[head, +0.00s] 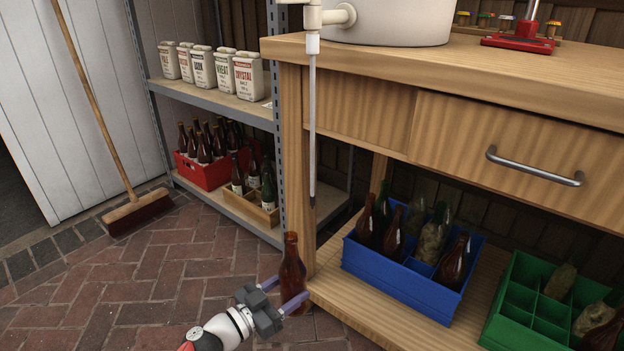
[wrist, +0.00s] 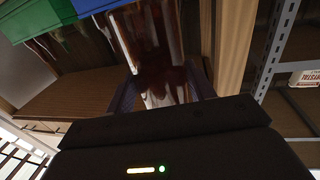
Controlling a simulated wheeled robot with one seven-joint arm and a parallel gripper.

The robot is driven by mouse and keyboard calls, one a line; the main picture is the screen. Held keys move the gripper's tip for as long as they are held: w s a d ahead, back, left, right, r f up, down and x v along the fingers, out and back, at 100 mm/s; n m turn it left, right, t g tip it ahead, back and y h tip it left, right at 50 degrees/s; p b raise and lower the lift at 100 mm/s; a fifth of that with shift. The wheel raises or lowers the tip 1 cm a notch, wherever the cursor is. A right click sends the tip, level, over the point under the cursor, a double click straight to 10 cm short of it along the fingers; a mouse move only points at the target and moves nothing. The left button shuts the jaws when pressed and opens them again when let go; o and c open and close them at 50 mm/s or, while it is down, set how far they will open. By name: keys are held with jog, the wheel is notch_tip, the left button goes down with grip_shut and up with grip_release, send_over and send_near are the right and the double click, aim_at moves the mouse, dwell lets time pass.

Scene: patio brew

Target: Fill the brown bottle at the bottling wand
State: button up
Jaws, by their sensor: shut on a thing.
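A brown bottle (head: 292,262) stands upright between the fingers of my gripper (head: 281,291), in front of the workbench's left leg. My gripper is shut on the bottle's lower body. In the wrist view the brown bottle (wrist: 158,50) fills the space between the fingers. The bottling wand (head: 313,130) is a thin pale tube with a dark tip, hanging from the white spigot (head: 330,17) at the bench's edge. The wand's tip is above the bottle's mouth and a little to its right in the head view, apart from it. How their depths compare I cannot tell.
A blue crate (head: 400,285) with several bottles and a green crate (head: 530,315) stand on the bench's lower shelf. A metal rack holds a red crate (head: 205,172) and malt tins (head: 248,77). A broom (head: 135,210) leans at the left. Brick floor at the lower left is clear.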

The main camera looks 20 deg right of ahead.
jog(key=s+v, duration=0.1)
jog(key=v, duration=0.8)
jog(key=shift+s, duration=0.4)
dwell(0.4)
jog(key=shift+d+r, duration=0.1)
jog(key=shift+r, duration=0.05)
jog(key=shift+c, duration=0.2)
jog(key=shift+w+a+x, duration=0.1)
jog(key=shift+w+x, duration=0.1)
jog(key=shift+x, duration=0.95)
jog(key=shift+w+a+x, duration=0.1)
jog(key=shift+w+x, duration=0.1)
jog(key=shift+x, duration=0.95)
jog(key=shift+w+a+x, duration=0.1)
jog(key=shift+w+x, duration=0.05)
jog(key=shift+x, duration=0.95)
jog(key=shift+w+d+f+n+t+y, duration=1.1)
jog(key=shift+w+d+f+t, duration=0.45)
jog(key=shift+w+d, duration=3.2)
notch_tip(320, 180, up, 7)
jog(key=p, duration=1.3)
jog(key=shift+a, duration=0.2)
